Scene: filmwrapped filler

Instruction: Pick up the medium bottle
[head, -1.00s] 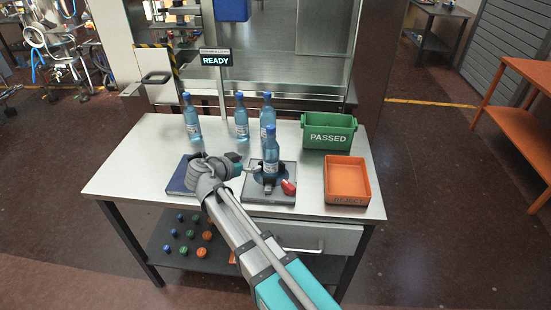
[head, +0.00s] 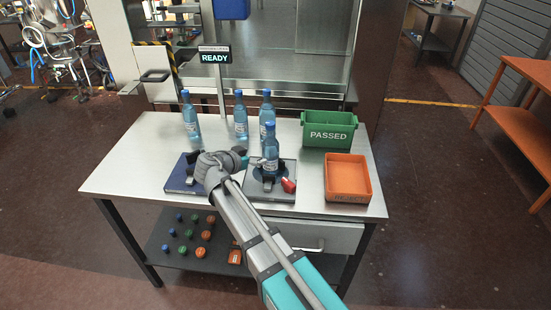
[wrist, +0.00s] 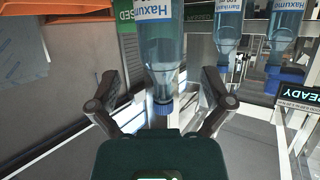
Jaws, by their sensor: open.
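A clear blue bottle (head: 271,148) with a blue cap stands upright on a grey plate (head: 287,168) with a dark round holder, at the front of the table. My gripper (head: 257,161) is open just left of this bottle in the head view. In the wrist view, which is upside down, the bottle (wrist: 160,55) shows between the two spread fingers of my gripper (wrist: 160,82), with no clear contact. Three similar bottles (head: 191,118), (head: 241,118), (head: 266,112) stand behind. I cannot tell surely which one is medium.
A green PASSED bin (head: 329,134) stands at the back right and an orange REJECT tray (head: 347,197) at the front right. A dark blue plate (head: 180,183) lies left of my gripper. A red part (head: 289,186) sits on the grey plate. The table's left side is clear.

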